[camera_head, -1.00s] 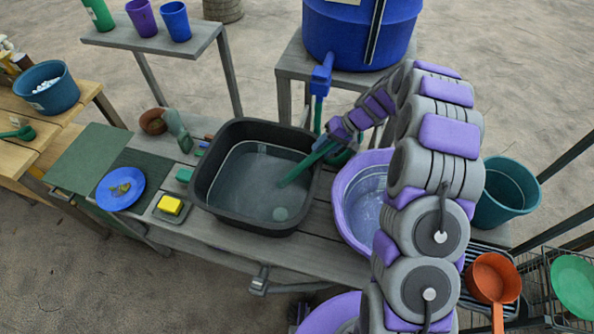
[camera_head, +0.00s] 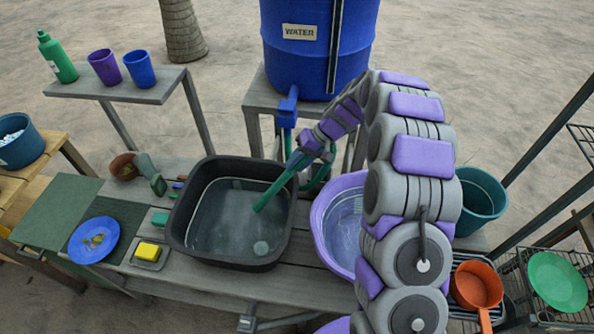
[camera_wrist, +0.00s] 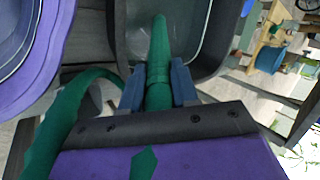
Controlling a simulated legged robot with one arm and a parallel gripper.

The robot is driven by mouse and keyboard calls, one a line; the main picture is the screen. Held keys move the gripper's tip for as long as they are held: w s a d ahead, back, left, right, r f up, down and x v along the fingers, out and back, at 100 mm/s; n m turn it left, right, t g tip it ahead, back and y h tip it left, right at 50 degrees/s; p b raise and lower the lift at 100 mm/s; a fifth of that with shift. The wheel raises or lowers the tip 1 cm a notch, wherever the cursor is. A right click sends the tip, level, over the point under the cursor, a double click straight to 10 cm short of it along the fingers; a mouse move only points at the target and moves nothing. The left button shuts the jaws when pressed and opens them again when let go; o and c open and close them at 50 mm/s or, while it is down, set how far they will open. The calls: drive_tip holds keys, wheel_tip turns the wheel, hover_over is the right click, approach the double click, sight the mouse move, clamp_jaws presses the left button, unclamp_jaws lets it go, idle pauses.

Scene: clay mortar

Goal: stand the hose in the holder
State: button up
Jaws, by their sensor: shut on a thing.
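The green hose (camera_head: 276,187) reaches from below the blue tap (camera_head: 288,103) of the water barrel (camera_head: 318,65) to over the dark basin. My gripper (camera_head: 302,161) is shut on the hose near its end, and the free end points down and left into the basin (camera_head: 180,237). In the wrist view the hose (camera_wrist: 159,55) lies between the two blue-grey fingers of my gripper (camera_wrist: 158,85). A loop of hose (camera_wrist: 62,120) hangs at the left there. I cannot make out a holder for the hose.
A purple basin (camera_head: 320,216) stands right of the dark one. Left on the bench are a yellow sponge (camera_head: 149,251), a blue plate (camera_head: 94,240) and a brown pot (camera_head: 124,167). A teal bucket (camera_head: 480,197) and an orange pan (camera_head: 476,284) stand right of my arm.

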drive_tip(key=r, duration=0.4)
drive_tip(key=shift+w+d+p, duration=0.1)
drive_tip(key=shift+d+p, duration=0.2)
drive_tip(key=shift+p, duration=0.1)
drive_tip(key=p+v, duration=0.2)
drive_tip(key=v, duration=0.7)
drive_tip(key=shift+w+p, duration=0.15)
drive_tip(key=shift+p, duration=0.15)
